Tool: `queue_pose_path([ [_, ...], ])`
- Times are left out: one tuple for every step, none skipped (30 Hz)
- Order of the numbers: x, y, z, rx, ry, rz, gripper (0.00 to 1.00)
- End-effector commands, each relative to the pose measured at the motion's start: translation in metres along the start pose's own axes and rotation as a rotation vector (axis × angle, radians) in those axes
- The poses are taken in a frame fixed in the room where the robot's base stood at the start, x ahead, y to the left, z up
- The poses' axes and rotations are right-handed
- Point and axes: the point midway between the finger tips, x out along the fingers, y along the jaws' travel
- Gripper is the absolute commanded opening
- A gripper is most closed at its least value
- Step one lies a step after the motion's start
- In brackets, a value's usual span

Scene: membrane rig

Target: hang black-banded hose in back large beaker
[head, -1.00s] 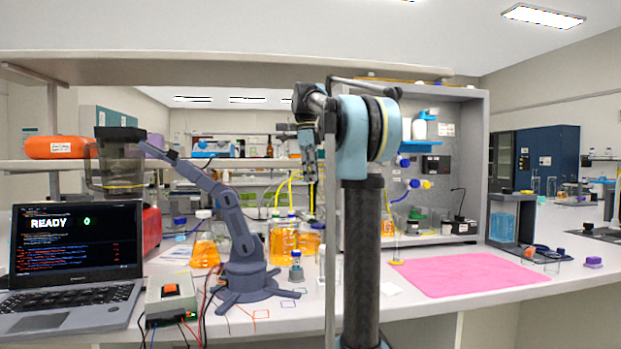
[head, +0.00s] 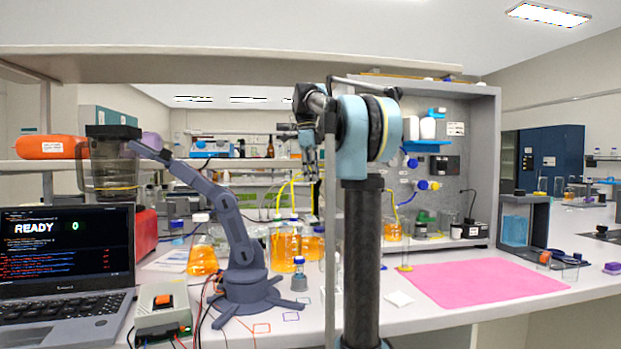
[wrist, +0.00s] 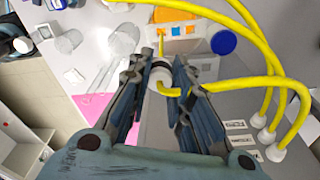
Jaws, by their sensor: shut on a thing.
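In the wrist view my gripper (wrist: 158,62) is shut on the end of a yellow hose (wrist: 178,90), where a pale and dark collar (wrist: 160,72) sits between the fingers. The fingers hide part of this end, so I cannot be sure of the black band. In the head view my gripper (head: 313,168) is raised at the middle, beside a yellow hose (head: 282,192) and partly behind my arm. Two clear glass vessels (wrist: 125,38) (wrist: 104,68) lie left of the fingers in the wrist view. I cannot tell which is the back large beaker.
Yellow hoses loop to white fittings (wrist: 266,136) right of the fingers. A white block with coloured squares (wrist: 182,30) and a blue cap (wrist: 223,42) are close ahead. Orange-filled bottles (head: 286,245), a small blue-grey arm (head: 245,260) and a laptop (head: 65,255) crowd the left. A pink mat (head: 475,283) is clear.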

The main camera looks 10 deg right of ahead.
Motion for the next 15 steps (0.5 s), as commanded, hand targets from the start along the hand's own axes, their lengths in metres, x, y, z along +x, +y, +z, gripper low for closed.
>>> queue_pose_path([
  [0.002, 0.000, 0.000, 0.000, 0.000, 0.000, 0.00],
  [0.004, 0.000, 0.000, 0.000, -0.001, 0.000, 0.00],
  [0.007, 0.000, 0.001, 0.000, -0.002, 0.000, 0.00],
  [0.011, 0.000, 0.001, 0.000, -0.002, 0.000, 0.00],
  [0.014, 0.000, 0.001, 0.000, -0.003, 0.000, 0.00],
  [0.020, 0.000, 0.002, 0.000, -0.004, -0.001, 0.00],
  [0.023, 0.000, 0.002, 0.000, -0.005, -0.001, 0.00],
  [0.026, 0.000, 0.003, 0.000, -0.006, -0.001, 0.00],
  [0.029, 0.000, 0.003, 0.000, -0.006, -0.001, 0.00],
  [0.031, 0.000, 0.003, 0.000, -0.007, -0.001, 0.00],
  [0.031, 0.000, 0.003, 0.000, -0.007, -0.001, 0.00],
  [0.032, 0.000, 0.003, 0.000, -0.007, -0.001, 0.00],
  [0.032, 0.000, 0.003, 0.000, -0.007, -0.001, 0.00],
  [0.033, 0.000, 0.004, 0.000, -0.007, -0.001, 0.00],
  [0.034, 0.000, 0.004, 0.000, -0.007, -0.001, 0.00],
])
